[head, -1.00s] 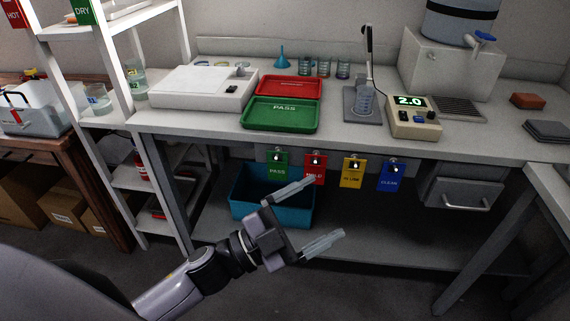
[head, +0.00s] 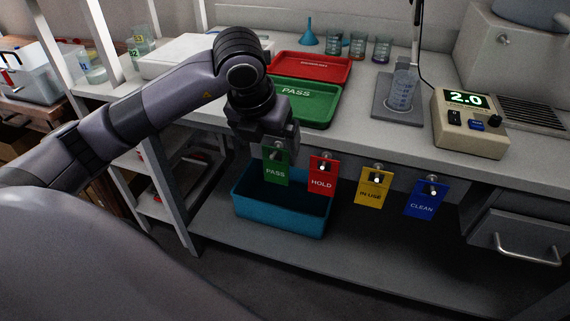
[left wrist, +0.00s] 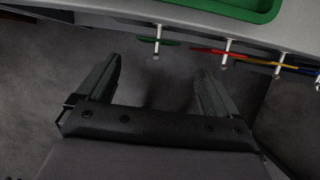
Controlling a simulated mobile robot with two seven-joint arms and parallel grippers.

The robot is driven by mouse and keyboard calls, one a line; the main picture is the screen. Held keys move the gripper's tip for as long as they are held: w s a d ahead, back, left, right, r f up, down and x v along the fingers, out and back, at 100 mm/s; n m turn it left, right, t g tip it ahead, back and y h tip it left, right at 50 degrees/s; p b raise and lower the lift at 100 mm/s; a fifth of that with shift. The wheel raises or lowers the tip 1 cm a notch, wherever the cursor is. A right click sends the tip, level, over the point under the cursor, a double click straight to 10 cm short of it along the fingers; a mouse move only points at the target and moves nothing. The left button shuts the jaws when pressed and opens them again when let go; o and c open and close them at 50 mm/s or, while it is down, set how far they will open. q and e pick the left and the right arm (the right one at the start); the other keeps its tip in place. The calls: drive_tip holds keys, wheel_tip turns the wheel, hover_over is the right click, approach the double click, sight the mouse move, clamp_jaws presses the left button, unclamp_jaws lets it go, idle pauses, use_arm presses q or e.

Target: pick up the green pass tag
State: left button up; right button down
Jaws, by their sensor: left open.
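The green PASS tag (head: 275,170) hangs from a peg under the bench's front edge, leftmost in the row. My left gripper (head: 278,148) is just in front of and above it in the head view, covering part of its top. In the left wrist view the tag (left wrist: 170,42) shows nearly edge-on with its pale peg, beyond the fingertips and between their lines. My left gripper (left wrist: 158,72) is open there, with nothing between the fingers. My right gripper is out of view.
Red HOLD (head: 322,176), yellow IN USE (head: 372,190) and blue CLEAN (head: 426,200) tags hang to the right. A teal bin (head: 285,215) stands on the shelf below. The green PASS tray (head: 318,108) is on the bench above.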

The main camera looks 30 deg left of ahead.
sight(274, 152)
use_arm(q)
drive_tip(key=x, duration=0.7)
drive_tip(key=shift+w+a+r, duration=0.2)
drive_tip(key=shift+w+a, duration=0.1)
drive_tip(key=shift+a, duration=0.05)
drive_tip(key=c, duration=1.3)
